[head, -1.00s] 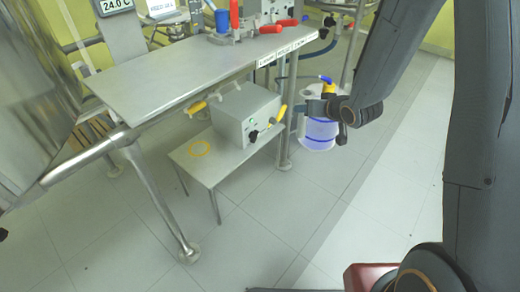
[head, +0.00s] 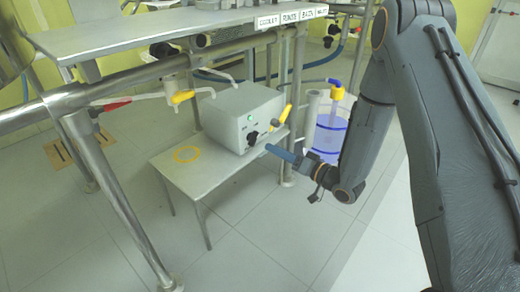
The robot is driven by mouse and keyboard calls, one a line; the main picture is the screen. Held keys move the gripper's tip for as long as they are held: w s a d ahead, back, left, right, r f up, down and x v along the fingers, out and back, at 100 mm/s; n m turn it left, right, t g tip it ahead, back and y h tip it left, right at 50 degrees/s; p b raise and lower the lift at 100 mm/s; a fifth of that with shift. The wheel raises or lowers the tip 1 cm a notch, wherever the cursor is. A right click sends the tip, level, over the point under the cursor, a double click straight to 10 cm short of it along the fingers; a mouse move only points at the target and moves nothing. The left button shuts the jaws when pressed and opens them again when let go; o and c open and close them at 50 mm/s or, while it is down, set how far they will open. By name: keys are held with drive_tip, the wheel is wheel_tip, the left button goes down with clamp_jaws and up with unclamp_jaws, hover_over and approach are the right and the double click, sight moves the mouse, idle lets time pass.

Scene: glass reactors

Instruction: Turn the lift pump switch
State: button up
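A light grey pump box (head: 228,112) stands on a small low metal table (head: 203,180) under the bench. Its front has a small lit green light (head: 250,117) and a black knob switch (head: 252,138). Another dark knob (head: 274,123) and a yellow handle (head: 287,113) sit at its right end. My gripper (head: 270,149) reaches in from the right, its blue finger part pointing left toward the box front. It appears just right of and slightly below the black switch, seemingly apart from it. The fingers overlap in this view, so their opening is hidden.
A yellow ring (head: 187,154) lies on the low table. A container of bluish liquid (head: 329,135) stands behind my gripper. The bench top (head: 150,38) and its pipes, with a yellow handle (head: 182,97) and a red one (head: 115,104), overhang the left. Floor in front is clear.

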sight(256, 140)
drive_tip(key=shift+b+x, duration=1.55)
drive_tip(key=shift+x, duration=2.35)
clamp_jaws()
